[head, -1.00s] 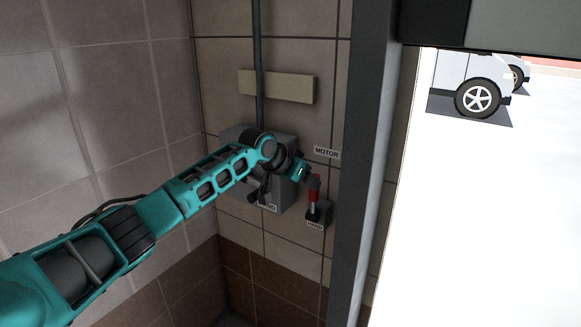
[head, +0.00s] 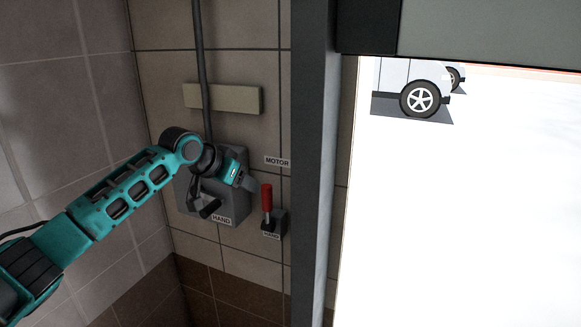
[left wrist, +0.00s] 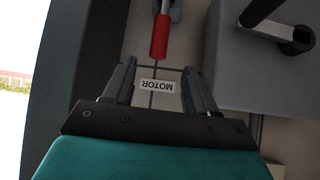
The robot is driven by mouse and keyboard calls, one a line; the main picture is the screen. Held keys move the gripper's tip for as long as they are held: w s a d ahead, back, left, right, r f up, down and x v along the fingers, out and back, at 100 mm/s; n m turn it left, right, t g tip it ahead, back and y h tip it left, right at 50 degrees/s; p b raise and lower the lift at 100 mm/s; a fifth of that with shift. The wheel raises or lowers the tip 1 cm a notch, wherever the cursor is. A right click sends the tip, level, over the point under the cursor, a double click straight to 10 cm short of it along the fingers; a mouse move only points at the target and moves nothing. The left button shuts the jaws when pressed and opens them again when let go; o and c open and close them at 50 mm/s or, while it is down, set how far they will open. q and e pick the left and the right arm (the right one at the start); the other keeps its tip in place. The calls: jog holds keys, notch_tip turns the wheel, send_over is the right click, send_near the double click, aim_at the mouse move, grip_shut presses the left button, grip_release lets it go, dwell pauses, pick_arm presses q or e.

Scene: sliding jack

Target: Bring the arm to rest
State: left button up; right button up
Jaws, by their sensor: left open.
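My left arm reaches in from the left in the head view. Its gripper (head: 250,184) is in front of the tiled wall, just up and left of a red-handled lever (head: 266,197). In the left wrist view the gripper (left wrist: 158,72) is open and empty. The red lever (left wrist: 160,38) shows beyond the fingertips there, apart from them. The lever stands upright on a small dark base labelled HAND. My right gripper is not in view.
A grey box (head: 236,203) with a black crank handle is on the wall beside my wrist. A MOTOR label (head: 277,161) is above the lever. A grey post (head: 312,150) stands right of it. A bright opening with a parked vehicle (head: 415,90) lies beyond.

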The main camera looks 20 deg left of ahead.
pick_arm(q)
jog(key=shift+d+f, duration=0.1)
jog(key=s+d+f+h, duration=0.1)
jog(key=s+d+f, duration=0.25)
jog(key=f, duration=0.35)
jog(key=s+d+f+m, duration=0.1)
jog(key=s+d+f, duration=0.2)
jog(key=d+f, duration=0.25)
jog(key=s+d+f+h, duration=0.1)
jog(key=s+d+f, duration=0.25)
jog(key=f, duration=0.45)
jog(key=s+d+f+t+y, duration=0.1)
jog(key=s+f, duration=0.3)
jog(key=s, duration=0.7)
jog(key=s+d+f+n+y, duration=0.1)
jog(key=s+f, duration=0.3)
jog(key=s, duration=0.7)
jog(key=shift+s+f+n+t+y, duration=0.3)
jog(key=shift+f+t, duration=0.1)
